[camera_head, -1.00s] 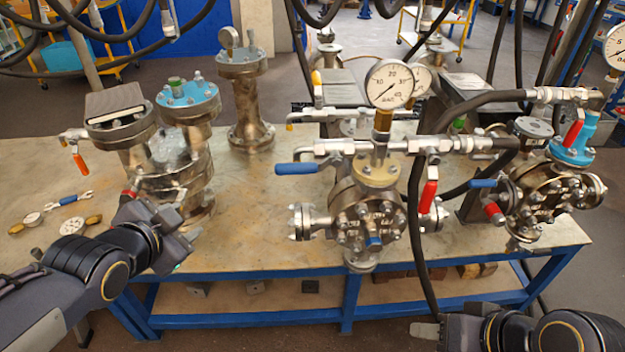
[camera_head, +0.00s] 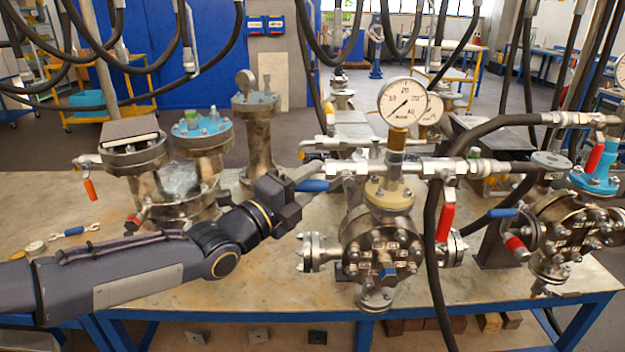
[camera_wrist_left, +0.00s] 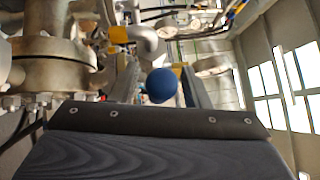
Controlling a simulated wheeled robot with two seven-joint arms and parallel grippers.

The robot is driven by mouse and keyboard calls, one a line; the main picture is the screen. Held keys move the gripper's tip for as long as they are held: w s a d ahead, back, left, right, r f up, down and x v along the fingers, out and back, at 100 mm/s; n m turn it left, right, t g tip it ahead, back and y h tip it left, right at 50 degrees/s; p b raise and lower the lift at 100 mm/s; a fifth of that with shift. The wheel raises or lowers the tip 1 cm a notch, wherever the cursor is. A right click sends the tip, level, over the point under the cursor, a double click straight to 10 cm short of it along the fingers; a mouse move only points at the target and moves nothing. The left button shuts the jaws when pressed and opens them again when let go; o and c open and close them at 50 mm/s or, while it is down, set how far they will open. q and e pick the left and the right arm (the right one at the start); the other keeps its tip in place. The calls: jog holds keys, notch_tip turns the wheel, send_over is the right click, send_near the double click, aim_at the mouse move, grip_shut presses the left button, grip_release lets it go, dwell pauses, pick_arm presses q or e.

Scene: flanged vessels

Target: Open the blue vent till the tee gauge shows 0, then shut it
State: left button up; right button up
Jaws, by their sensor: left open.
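The blue vent lever (camera_head: 313,185) points left from the pipe tee on the middle vessel (camera_head: 378,243). My left gripper (camera_head: 300,178) is open at the lever's free end. In the left wrist view the lever's round blue end (camera_wrist_left: 161,85) sits between the two finger plates (camera_wrist_left: 160,84); I cannot tell whether either touches it. The round white tee gauge (camera_head: 403,102) stands above the tee on a brass stem. Its dark needle seems to slant to the lower left, but the reading is too small to be sure. My right gripper is out of view.
A red lever (camera_head: 447,207) hangs from the same pipe, beside a black hose (camera_head: 433,260). Another blue lever (camera_head: 503,212) is on the right vessel. Flanged vessels with a blue lid (camera_head: 200,128) stand behind my left arm.

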pick_arm(q)
jog(key=shift+w+d, duration=0.3)
jog(key=shift+d, duration=0.05)
jog(key=shift+c, duration=0.4)
grip_shut()
jog(key=d+f+n+t+y+b, duration=0.3)
jog(key=n+t+y+b, duration=0.3)
jog(key=n+b, duration=0.8)
jog(key=d+f+n+t+y+b, duration=0.3)
jog(key=n+t+y+b, duration=0.4)
jog(key=n+y+b, duration=0.6)
jog(key=shift+d+f+n+b, duration=0.15)
jog(key=shift+f+n+b, duration=0.25)
jog(key=shift+n+b, duration=1.2)
jog(key=shift+n+y+p, duration=0.3)
jog(key=shift+n+p, duration=0.1)
jog(key=shift+n, duration=0.2)
